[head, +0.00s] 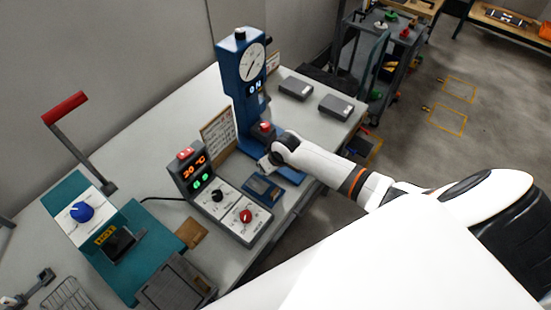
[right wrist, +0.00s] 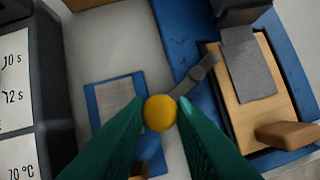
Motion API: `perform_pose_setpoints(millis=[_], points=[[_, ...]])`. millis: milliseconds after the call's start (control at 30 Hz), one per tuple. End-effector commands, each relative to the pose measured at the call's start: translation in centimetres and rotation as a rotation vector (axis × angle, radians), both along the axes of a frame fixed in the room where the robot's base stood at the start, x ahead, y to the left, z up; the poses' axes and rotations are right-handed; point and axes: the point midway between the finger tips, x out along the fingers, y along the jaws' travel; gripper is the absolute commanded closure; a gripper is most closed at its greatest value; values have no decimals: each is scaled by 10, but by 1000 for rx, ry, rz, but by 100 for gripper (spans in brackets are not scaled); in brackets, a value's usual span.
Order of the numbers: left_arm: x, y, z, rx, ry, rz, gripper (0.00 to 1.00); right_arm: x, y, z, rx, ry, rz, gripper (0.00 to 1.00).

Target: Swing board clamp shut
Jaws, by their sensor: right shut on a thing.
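The board clamp shows in the right wrist view as a short grey lever (right wrist: 197,76) with a round yellow knob (right wrist: 160,113). The lever runs from the knob up to the left edge of a tan board (right wrist: 236,112) on the blue base. A grey strip (right wrist: 248,68) lies on the board. My right gripper (right wrist: 160,118), with green fingers, is shut on the yellow knob. In the head view my right gripper (head: 268,162) is at the foot of the blue press stand (head: 240,88), and the clamp is mostly hidden there. My left gripper is not in view.
Left of the stand is a control box (head: 225,212) with red and green displays. A teal machine (head: 125,240) with a raised red-handled lever (head: 65,107) stands farther left. Two grey boxes (head: 295,88) (head: 336,107) lie behind right. A blue-framed grey plate (right wrist: 115,105) is beside the knob.

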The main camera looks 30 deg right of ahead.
Motion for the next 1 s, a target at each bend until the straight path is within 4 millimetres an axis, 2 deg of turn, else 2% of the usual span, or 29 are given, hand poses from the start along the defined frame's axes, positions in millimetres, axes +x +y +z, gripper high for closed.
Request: perform_pose_setpoints(millis=[100, 433, 1000], points=[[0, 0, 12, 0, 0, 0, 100, 3, 6, 4, 3, -1, -86, 100], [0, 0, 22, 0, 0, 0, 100, 9, 11, 1, 3, -1, -241, 100], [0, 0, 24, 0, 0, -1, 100, 12, 12, 1, 2, -3, -281, 100]])
